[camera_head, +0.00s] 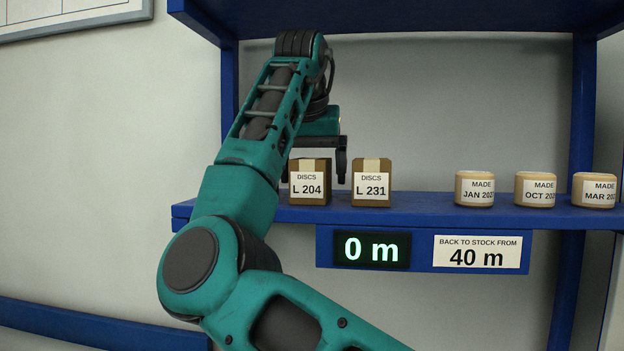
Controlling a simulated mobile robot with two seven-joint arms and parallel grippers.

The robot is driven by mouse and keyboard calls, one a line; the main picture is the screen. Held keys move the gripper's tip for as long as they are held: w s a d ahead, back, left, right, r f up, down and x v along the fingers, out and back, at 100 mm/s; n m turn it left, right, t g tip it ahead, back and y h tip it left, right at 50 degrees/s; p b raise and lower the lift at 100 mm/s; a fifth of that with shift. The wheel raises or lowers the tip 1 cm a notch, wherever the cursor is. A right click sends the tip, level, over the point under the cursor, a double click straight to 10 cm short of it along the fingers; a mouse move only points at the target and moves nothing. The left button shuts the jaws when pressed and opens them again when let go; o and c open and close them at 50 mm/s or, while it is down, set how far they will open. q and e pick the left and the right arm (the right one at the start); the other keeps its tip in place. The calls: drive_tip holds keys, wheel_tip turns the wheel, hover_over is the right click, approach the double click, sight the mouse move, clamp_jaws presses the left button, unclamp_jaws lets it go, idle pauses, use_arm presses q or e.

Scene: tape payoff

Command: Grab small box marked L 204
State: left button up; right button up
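The small box marked L 204 (310,190) is brown with a white label reading DISCS L 204. It stands upright on the blue shelf (405,208). My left gripper (313,178) hangs over it, pointing down. Its right finger is to the right of the box, with a small gap between them. Its other finger is mostly hidden behind my teal arm at the box's left side. The fingers look spread and not closed on the box. My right gripper is not in view.
A similar box marked L 231 (371,190) stands close to the right of the finger. Three pale round-edged containers marked MADE (475,189) stand farther right. A 0 m display (371,249) and a 40 m sign (477,252) hang below the shelf. A blue upper shelf (420,15) is overhead.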

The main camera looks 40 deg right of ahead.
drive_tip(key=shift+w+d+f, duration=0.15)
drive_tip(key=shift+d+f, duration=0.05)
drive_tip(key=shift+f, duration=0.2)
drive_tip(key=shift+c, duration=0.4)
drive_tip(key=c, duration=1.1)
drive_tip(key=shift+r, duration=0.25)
